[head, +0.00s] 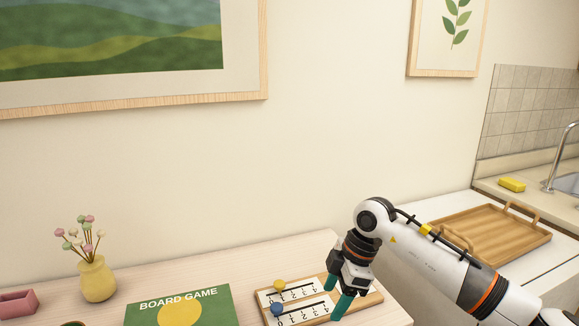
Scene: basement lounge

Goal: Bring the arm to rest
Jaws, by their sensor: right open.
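My right arm comes in from the lower right of the head view. Its gripper (341,297) points down over the right part of a wooden scoring board (370,300), its teal fingers apart with nothing seen between them. The fingers hide part of the board; I cannot tell whether they touch it. The board has white numbered strips, with a yellow peg (279,284) on the upper strip and a blue peg (277,309) on the lower one. My left gripper does not show.
A green board game box (215,301) lies left of the board. A yellow vase (97,279) with flowers and a pink container (17,303) stand further left. A wooden tray (520,250) rests on the white surface behind my right arm. A yellow sponge (512,185) lies near the sink.

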